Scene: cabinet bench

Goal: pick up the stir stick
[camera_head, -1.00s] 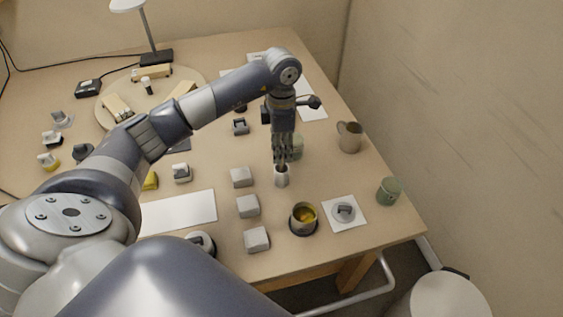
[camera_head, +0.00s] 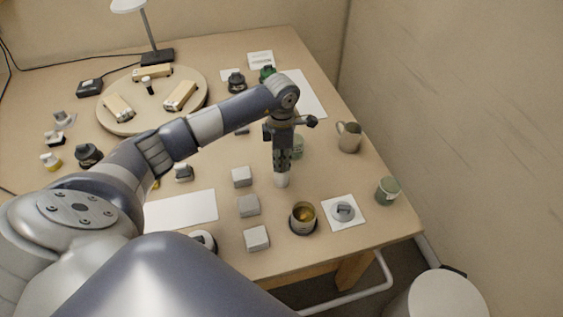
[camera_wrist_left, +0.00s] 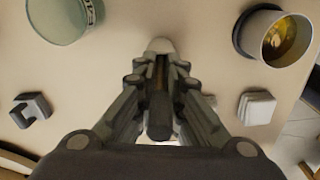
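The stir stick (camera_wrist_left: 160,115) shows in the left wrist view as a dark, thick-ended stick between my left gripper's fingers. It stands in a small whitish holder (camera_head: 282,180), whose rim also shows in the wrist view (camera_wrist_left: 160,45). My left gripper (camera_head: 282,167) points down just above the holder and hides the stick in the head view. Its fingertips (camera_wrist_left: 161,62) are close on both sides of the stick. Whether they touch it cannot be made out. My right gripper is not in view.
A dark cup with yellow contents (camera_head: 303,219), pale blocks (camera_head: 248,206), a green jar (camera_head: 298,147), a metal pitcher (camera_head: 349,137) and a green cup (camera_head: 387,191) stand around the holder. A grey piece (camera_head: 343,211) sits on a white square. Bare table lies right of the holder.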

